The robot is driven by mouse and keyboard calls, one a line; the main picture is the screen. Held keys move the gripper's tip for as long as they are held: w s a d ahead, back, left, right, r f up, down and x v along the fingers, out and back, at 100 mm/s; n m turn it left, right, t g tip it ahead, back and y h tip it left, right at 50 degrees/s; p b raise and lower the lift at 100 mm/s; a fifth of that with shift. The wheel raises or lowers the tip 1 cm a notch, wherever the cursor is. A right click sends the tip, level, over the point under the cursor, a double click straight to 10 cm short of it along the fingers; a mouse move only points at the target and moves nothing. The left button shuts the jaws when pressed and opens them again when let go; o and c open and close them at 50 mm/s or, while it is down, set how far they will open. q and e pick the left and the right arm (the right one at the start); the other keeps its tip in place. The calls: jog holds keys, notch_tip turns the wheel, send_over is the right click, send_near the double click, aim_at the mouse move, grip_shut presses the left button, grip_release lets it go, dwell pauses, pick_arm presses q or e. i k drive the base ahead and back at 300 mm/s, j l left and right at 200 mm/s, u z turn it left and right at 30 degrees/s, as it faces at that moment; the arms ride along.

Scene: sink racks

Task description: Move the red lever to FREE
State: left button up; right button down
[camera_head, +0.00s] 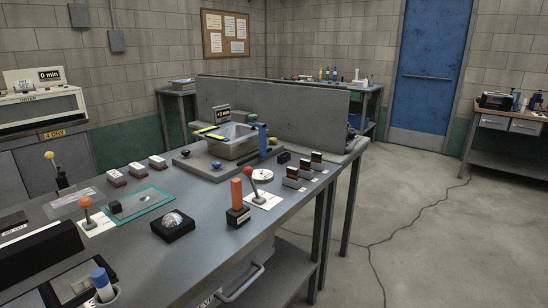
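A lever with a red ball knob (249,171) stands on a white card (264,200) near the right edge of the metal table. Its shaft leans a little, and the lettering on the card is too small to read. A second lever, with an orange-red knob (85,202), stands on another white card (97,222) at the left of the table. A third lever has a yellow knob (49,155) and stands farther left. No FREE mark is legible. Neither of my grippers is in view.
An orange block on a dark base (237,216) stands close left of the red-knobbed lever. A round white dial (262,175) lies just behind it. A dark box with a clear dome (173,222) and a greenish glass plate (139,203) lie left. A sink unit (232,142) stands behind.

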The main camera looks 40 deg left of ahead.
aim_at(248, 170)
jog(key=i+u, duration=0.25)
jog(key=i, duration=0.25)
jog(key=i+l+u, duration=0.3)
jog(key=i, duration=0.15)
jog(key=i+l+u, duration=0.25)
jog(key=i, duration=0.2)
